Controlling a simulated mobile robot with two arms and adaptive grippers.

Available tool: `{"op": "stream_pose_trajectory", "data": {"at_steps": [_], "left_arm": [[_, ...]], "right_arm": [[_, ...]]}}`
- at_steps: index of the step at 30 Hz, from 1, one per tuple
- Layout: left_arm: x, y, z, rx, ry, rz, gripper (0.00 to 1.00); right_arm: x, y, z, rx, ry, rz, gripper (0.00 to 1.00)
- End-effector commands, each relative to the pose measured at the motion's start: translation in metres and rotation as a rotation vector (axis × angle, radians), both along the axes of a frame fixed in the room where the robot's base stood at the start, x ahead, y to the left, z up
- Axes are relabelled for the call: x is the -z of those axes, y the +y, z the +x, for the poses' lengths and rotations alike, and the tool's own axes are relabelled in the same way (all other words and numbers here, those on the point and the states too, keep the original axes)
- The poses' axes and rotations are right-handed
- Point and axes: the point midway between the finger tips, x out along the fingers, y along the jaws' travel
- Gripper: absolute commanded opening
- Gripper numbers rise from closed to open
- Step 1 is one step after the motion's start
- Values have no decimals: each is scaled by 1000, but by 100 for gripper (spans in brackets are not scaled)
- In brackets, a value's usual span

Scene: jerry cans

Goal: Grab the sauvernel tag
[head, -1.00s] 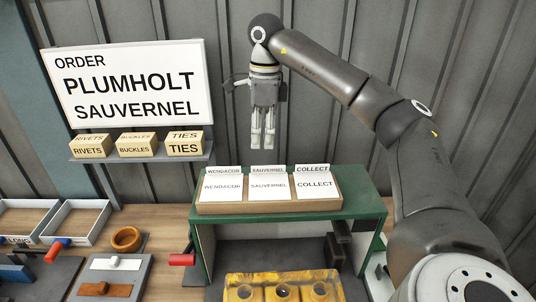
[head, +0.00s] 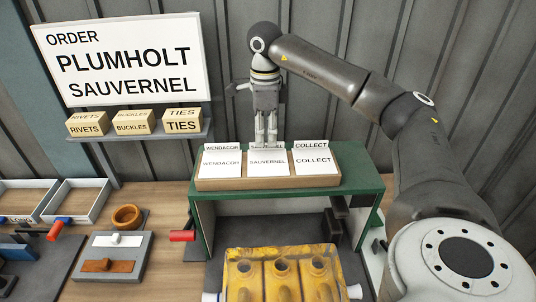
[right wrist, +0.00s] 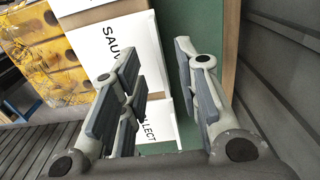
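The sauvernel tag (head: 268,166) is a white card standing in the middle of a wooden holder (head: 262,183), between the WENDACOR tag (head: 221,164) and the COLLECT tag (head: 314,163). My right gripper (head: 266,141) points down at the sauvernel tag's top edge and hides part of its upper label. In the right wrist view the fingers (right wrist: 158,65) are apart, with the sauvernel tag (right wrist: 108,48) and COLLECT tag (right wrist: 160,128) beyond them. I cannot tell whether the fingers touch a tag. My left gripper is not in view.
The holder stands on a green bench (head: 352,187). Yellow jerry cans (head: 282,280) stand below in front. An order board (head: 122,58) reading PLUMHOLT SAUVERNEL hangs at left above a shelf of boxes (head: 132,121). A ribbed wall is close behind the arm.

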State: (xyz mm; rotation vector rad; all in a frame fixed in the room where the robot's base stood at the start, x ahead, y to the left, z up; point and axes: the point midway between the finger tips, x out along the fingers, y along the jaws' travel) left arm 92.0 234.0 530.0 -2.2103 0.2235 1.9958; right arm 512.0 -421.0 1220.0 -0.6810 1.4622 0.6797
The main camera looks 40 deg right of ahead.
Motion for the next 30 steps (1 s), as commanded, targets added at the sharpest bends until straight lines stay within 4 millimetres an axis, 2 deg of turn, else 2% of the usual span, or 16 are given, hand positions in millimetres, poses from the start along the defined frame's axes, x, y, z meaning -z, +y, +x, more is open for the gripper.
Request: {"op": "stream_pose_trajectory", "data": {"at_steps": [1,6,12,13,20,30], "left_arm": [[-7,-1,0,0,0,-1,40],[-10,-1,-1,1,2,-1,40],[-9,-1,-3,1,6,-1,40],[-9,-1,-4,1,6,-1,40],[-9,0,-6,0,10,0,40],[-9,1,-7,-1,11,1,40]], "right_arm": [[5,0,-1,1,5,-1,30],[21,0,-1,1,1,0,30],[23,0,0,1,-1,-1,30],[23,0,0,1,-1,-1,29],[22,0,0,1,0,0,0],[22,0,0,1,0,0,0]]}}
